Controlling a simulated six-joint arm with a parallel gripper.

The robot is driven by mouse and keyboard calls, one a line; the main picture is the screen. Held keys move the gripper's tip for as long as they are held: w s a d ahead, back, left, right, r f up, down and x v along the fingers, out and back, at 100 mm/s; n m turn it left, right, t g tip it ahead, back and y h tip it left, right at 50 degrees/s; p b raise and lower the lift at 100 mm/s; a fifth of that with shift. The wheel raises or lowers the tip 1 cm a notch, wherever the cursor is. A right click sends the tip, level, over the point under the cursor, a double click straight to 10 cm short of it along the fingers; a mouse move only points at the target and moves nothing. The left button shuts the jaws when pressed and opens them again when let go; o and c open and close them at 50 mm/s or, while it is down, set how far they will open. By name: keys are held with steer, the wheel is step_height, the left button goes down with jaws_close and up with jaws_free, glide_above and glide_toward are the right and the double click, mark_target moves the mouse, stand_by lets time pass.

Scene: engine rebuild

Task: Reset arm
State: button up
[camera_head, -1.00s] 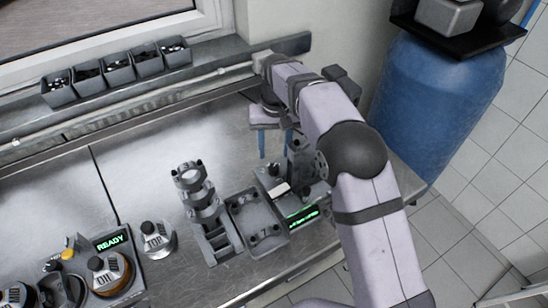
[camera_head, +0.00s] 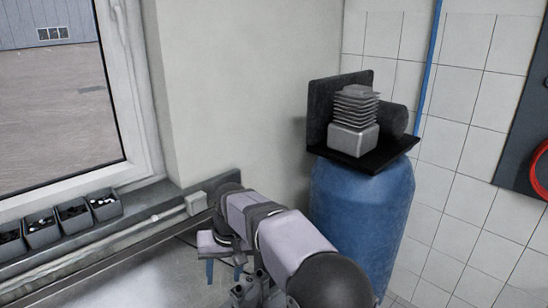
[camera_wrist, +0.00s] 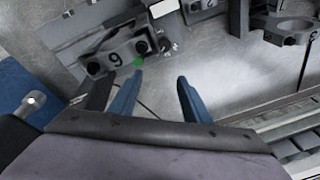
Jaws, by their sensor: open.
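My gripper (camera_wrist: 160,87) is open, its two blue fingers apart with nothing between them in the wrist view. In the head view it shows small at the lower left of my arm (camera_head: 224,272), above the metal bench (camera_head: 130,285). In the wrist view a grey metal part marked with a 9 or 6 (camera_wrist: 118,52) lies just beyond the left finger.
Several grey bins (camera_head: 72,217) stand on the ledge under the window. A blue barrel (camera_head: 360,225) right of my arm carries a black tray with a finned cylinder (camera_head: 355,115). A ring-shaped clamp (camera_wrist: 290,30) stands at the wrist view's upper right.

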steer(key=s+d+r+m+t+p, duration=0.1)
steer(key=s+d+r, duration=0.15)
steer(key=d, duration=0.35)
steer(key=s+d+r+m+t, duration=0.1)
steer(key=d+r, duration=0.2)
steer(key=d, duration=0.2)
steer(key=s+d+f+g+h+b, duration=0.1)
steer(key=s+d+f, duration=0.7)
steer(key=s, duration=0.2)
steer(key=s+d+f+m+g+h+b, duration=0.1)
steer(key=s+d+f+g+b, duration=0.1)
steer(key=s+d+f, duration=0.5)
steer(key=s+d, duration=0.2)
steer(key=s, duration=0.2)
steer(key=shift+d+f+g, duration=0.15)
steer(key=shift+f+g, duration=0.15)
steer(key=shift+f, duration=0.05)
